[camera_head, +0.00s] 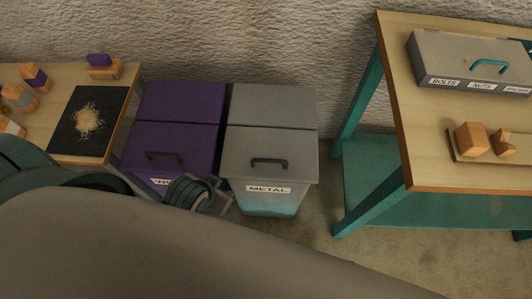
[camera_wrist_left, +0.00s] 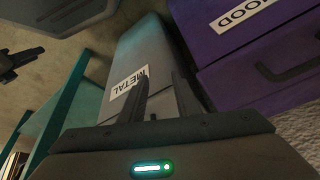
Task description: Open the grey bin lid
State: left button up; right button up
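The grey bin (camera_head: 268,199) labelled METAL stands on the floor in the head view, and its front also shows in the left wrist view (camera_wrist_left: 139,55). Its grey lid (camera_head: 292,150) lies flat and closed, with a dark bar handle (camera_head: 269,162) near the front edge. My left gripper (camera_head: 223,190) is at the bin's front left corner, lower in the picture than the handle and apart from it. In the left wrist view its two fingers (camera_wrist_left: 159,78) are spread with nothing between them. A dark shape at that view's left edge looks like my right gripper (camera_wrist_left: 14,63); its fingers are unclear.
A purple bin (camera_head: 178,138) with a WOOD label stands close on the left, lid closed. A table (camera_head: 118,110) with a black mat (camera_head: 70,125) is further left. A teal-legged workbench (camera_head: 425,160) with a grey box (camera_head: 460,60) stands right. Some floor is free before it.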

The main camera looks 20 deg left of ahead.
pick_arm(q)
jog(key=w+d+r+m+t+h, duration=0.1)
jog(key=w+r+m+t, duration=0.6)
jog(key=w+r+t, duration=1.15)
jog(key=w+d+r+m+g+h, duration=0.2)
jog(key=d+r+m+h, duration=0.25)
jog(key=r, duration=0.45)
jog(key=w+d+r+m+g+h, duration=0.1)
jog(key=w+d+r+m+h, duration=0.35)
jog(key=r, duration=0.55)
jog(key=s+d+r+m+g+h, duration=0.3)
jog(key=s+d+m+g+h, duration=0.6)
jog(key=m, duration=0.8)
jog(key=s+f+m+g+y, duration=0.4)
jog(key=f+m+g, duration=0.6)
jog(key=m+g, duration=0.2)
jog(key=w+a+f+m+y, duration=0.1)
jog(key=a+f+y, duration=0.4)
jog(key=a, duration=0.3)
jog(key=w+a+f+m+y, duration=0.1)
jog(key=a+f+m+y, duration=0.1)
jog(key=a+f+y, duration=0.3)
jog(key=a, duration=0.4)
jog(key=shift+w+a+f, duration=0.25)
jog(key=shift+a+f, duration=0.05)
